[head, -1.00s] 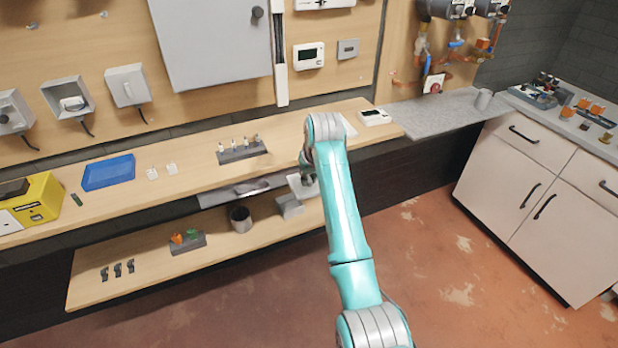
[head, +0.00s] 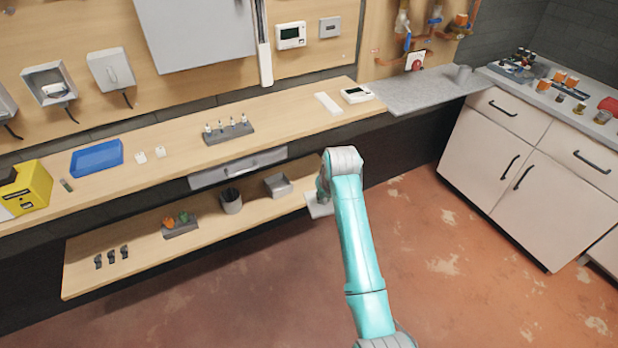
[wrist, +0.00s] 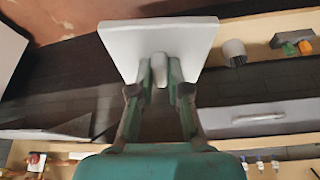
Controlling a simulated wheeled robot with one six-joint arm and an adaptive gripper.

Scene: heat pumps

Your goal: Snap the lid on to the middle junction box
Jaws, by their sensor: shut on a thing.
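My gripper (wrist: 160,80) is shut on the white square lid (wrist: 190,40) by a knob on its face. In the head view the lid (head: 319,210) shows below my wrist, beside the right end of the lower shelf. The fingers are mostly hidden there by my arm. The middle junction box (head: 34,76) is on the wooden wall at the upper left, open at the front, with a dark cable below. It is far from my gripper and not seen in the wrist view.
A closed junction box (head: 110,68) is right of the middle one; another shows partly at the left edge. The workbench (head: 290,125) holds a blue tray (head: 97,158), a yellow case (head: 28,190) and a dark rack (head: 230,132). The lower shelf (head: 140,258) juts out below. Red floor is clear.

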